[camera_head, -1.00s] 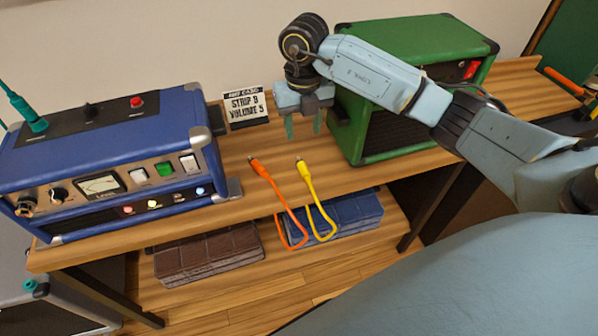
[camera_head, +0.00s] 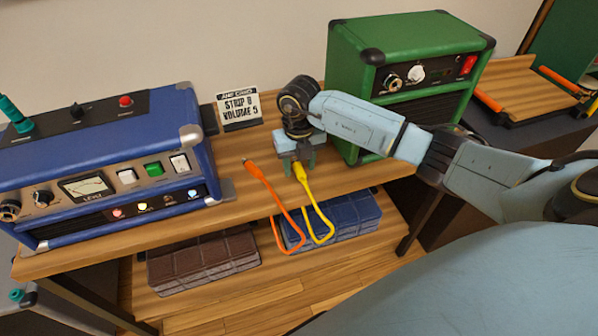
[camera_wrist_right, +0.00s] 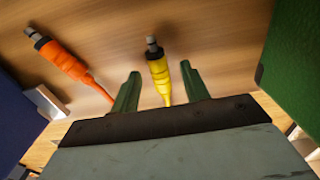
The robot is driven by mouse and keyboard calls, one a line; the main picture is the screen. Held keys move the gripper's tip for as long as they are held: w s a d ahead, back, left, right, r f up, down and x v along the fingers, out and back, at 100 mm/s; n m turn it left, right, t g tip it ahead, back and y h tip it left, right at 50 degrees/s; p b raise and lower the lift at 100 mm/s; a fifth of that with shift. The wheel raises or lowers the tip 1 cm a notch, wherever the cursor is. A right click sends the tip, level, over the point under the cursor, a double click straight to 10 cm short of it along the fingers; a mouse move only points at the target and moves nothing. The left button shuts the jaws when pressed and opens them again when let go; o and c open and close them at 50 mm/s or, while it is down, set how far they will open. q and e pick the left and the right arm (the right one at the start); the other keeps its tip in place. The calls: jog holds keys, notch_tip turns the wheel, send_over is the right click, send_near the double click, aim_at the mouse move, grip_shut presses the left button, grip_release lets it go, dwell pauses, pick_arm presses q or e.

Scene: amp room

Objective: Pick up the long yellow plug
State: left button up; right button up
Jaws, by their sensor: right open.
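The yellow plug (camera_head: 301,174) lies on the wooden shelf, its cable hanging over the front edge in a loop. My right gripper (camera_head: 296,164) is low over the plug in the head view. In the right wrist view the yellow plug (camera_wrist_right: 158,70) lies between the two green fingers of my open right gripper (camera_wrist_right: 159,82), its metal tip pointing away past them. There is a gap on both sides of the plug. An orange plug (camera_head: 251,168) lies to the left, and it also shows in the right wrist view (camera_wrist_right: 60,57). My left gripper is not in view.
A blue amp (camera_head: 100,150) stands at the left and a green amp (camera_head: 410,60) at the right, close to my right arm. A sign card (camera_head: 240,106) stands behind the plugs. Brown (camera_head: 203,266) and blue (camera_head: 345,214) stacked blocks sit on the lower shelf.

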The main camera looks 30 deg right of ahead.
jog(key=shift+f, duration=0.15)
grip_shut()
